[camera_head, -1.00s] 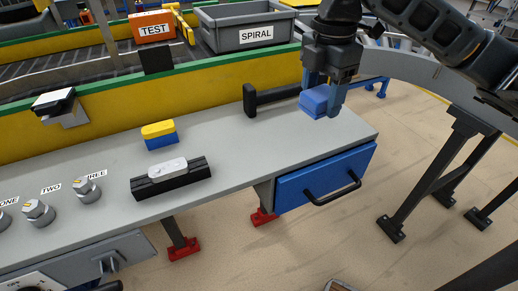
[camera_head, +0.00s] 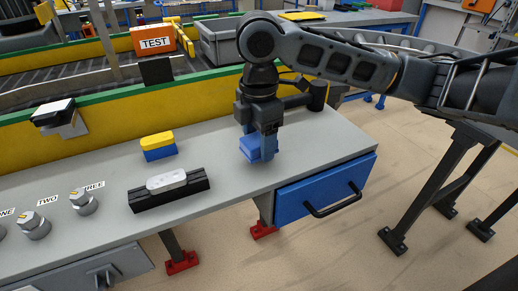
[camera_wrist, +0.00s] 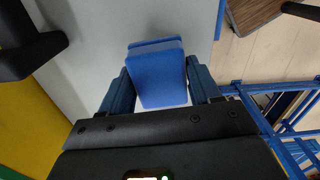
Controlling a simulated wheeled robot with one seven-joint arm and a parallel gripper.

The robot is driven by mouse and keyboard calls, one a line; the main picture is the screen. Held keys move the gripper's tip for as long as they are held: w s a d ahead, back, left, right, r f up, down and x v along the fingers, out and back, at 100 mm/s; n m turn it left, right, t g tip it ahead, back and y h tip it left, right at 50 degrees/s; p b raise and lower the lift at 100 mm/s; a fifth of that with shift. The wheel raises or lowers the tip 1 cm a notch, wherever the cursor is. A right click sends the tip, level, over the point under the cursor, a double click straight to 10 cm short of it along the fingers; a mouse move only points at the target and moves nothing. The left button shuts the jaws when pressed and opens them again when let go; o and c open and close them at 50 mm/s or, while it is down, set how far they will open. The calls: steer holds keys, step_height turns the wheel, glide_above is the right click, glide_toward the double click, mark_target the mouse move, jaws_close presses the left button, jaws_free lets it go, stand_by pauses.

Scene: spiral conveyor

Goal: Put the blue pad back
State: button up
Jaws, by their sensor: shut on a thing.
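The blue pad (camera_head: 250,146) is held between the fingers of my gripper (camera_head: 258,150), above the grey bench top. In the wrist view the blue pad (camera_wrist: 160,76) sits between both fingers of my gripper (camera_wrist: 160,92), which press its sides. A yellow-and-blue block (camera_head: 158,147) stands on the bench to the left. A black holder (camera_head: 180,197) with a light grey piece (camera_head: 166,181) on top lies in front of that block.
A closed blue drawer (camera_head: 325,190) with a black handle hangs under the bench's right end. A dark hammer-like object (camera_head: 317,96) lies behind my gripper. Knobs (camera_head: 83,201) are at the left. A yellow wall (camera_head: 100,136) backs the bench. The bench right of the holder is clear.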

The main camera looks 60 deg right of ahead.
mark_target(259, 151)
steer(key=shift+f, duration=1.3)
steer(key=shift+f, duration=0.1)
steer(key=shift+f, duration=0.1)
steer(key=o, duration=1.1)
